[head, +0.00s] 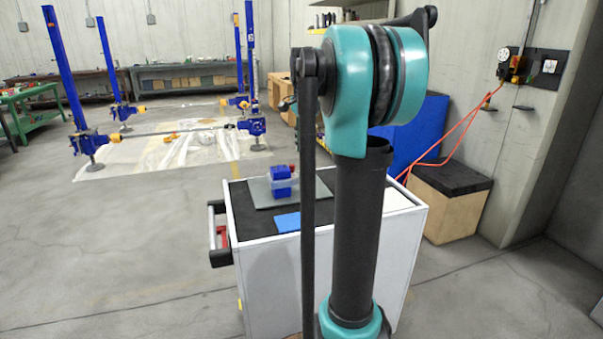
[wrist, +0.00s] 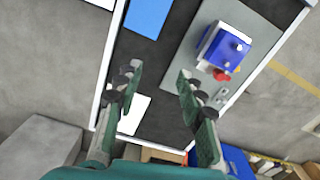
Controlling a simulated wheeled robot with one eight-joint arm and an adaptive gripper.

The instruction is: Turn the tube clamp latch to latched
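A blue clamp block (head: 282,182) with a red part (head: 292,168) sits on a grey plate (head: 262,195) on the cart top. In the wrist view the blue block (wrist: 225,48) is at the upper right, with the red part (wrist: 221,75) at its lower edge. I take this to be the tube clamp; the latch position is too small to tell. My gripper (wrist: 158,76) is open and empty above the cart, left of the block and apart from it. In the head view my arm hides the gripper.
A flat blue piece (head: 287,222) lies on the cart's dark top, beside the plate. The white cart (head: 272,275) has a dark handle at its left. Blue screw jacks (head: 88,142) stand farther back. Open floor lies left of the cart; a wooden box (head: 448,205) stands right.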

